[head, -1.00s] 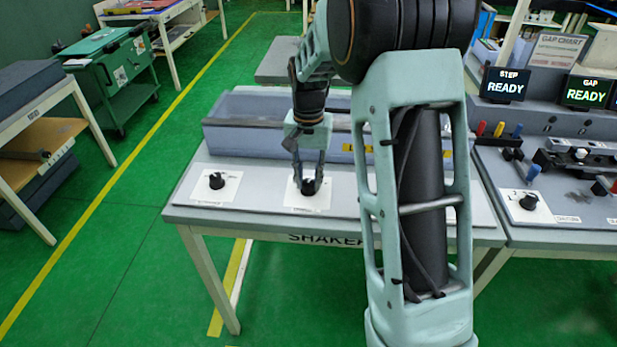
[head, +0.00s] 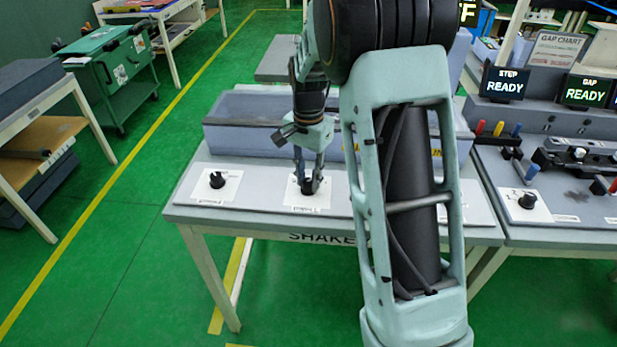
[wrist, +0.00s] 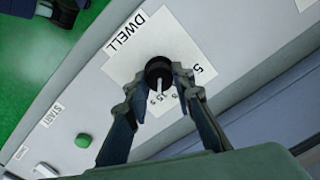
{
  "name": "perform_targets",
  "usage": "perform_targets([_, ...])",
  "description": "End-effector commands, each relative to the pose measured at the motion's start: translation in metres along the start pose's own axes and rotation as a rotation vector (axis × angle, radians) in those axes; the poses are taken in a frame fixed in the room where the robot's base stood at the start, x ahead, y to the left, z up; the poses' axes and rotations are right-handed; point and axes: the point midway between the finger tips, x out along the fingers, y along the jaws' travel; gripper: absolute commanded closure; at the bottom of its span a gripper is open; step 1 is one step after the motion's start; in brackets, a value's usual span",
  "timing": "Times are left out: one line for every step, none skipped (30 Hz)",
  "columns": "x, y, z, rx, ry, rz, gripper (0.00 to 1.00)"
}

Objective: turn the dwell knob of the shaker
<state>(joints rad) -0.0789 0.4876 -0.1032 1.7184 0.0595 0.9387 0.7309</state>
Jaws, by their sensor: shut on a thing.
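The dwell knob (wrist: 158,70) is a round black knob with a pale pointer line, on a white plate (wrist: 122,62) marked DWELL in the wrist view. Scale marks, among them a 5, show beside it. In the head view the dwell knob (head: 308,187) is the middle one on the front panel of the shaker (head: 260,212). My gripper (wrist: 160,78) points down at the knob, with one finger on each side, and is shut on it. In the head view my gripper (head: 308,180) covers part of the knob.
Another black knob (head: 217,180) is on the panel to the left. A green button (wrist: 83,140) by a START label shows in the wrist view. The shaker's grey-blue trough (head: 235,138) stands behind my gripper. A bench with READY screens (head: 503,85) is at the right.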

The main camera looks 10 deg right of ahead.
Motion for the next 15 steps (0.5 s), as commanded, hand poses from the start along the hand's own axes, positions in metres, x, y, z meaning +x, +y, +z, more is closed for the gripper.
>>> perform_targets([-0.0009, -0.0007, -0.0008, 0.002, 0.002, -0.002, 1.00])
perform_targets([-0.0009, -0.0007, -0.0008, 0.002, 0.002, -0.003, 1.00])
perform_targets([-0.0009, -0.0007, -0.0008, 0.001, 0.002, -0.003, 1.00])
perform_targets([-0.0009, -0.0007, -0.0008, 0.001, 0.002, -0.003, 1.00])
perform_targets([-0.0009, -0.0007, -0.0008, 0.001, 0.002, -0.003, 0.77])
perform_targets([-0.0009, -0.0007, -0.0008, 0.001, 0.002, -0.003, 0.72])
perform_targets([-0.0009, -0.0006, -0.0007, 0.001, 0.002, -0.002, 0.69])
perform_targets([-0.0008, -0.0005, -0.0007, 0.001, 0.002, -0.002, 0.66])
perform_targets([-0.0007, -0.0004, -0.0006, 0.001, 0.001, -0.002, 0.61])
perform_targets([-0.0006, -0.0004, -0.0005, 0.000, 0.001, -0.002, 0.60])
perform_targets([-0.0006, -0.0004, -0.0005, 0.000, 0.001, -0.002, 0.60])
perform_targets([-0.0005, -0.0003, -0.0004, 0.000, 0.001, -0.001, 0.60])
perform_targets([-0.0004, -0.0002, -0.0004, 0.000, 0.001, -0.001, 0.60])
perform_targets([-0.0004, -0.0002, -0.0003, 0.000, 0.001, -0.001, 0.60])
perform_targets([-0.0003, -0.0002, -0.0003, 0.000, 0.000, -0.001, 0.60])
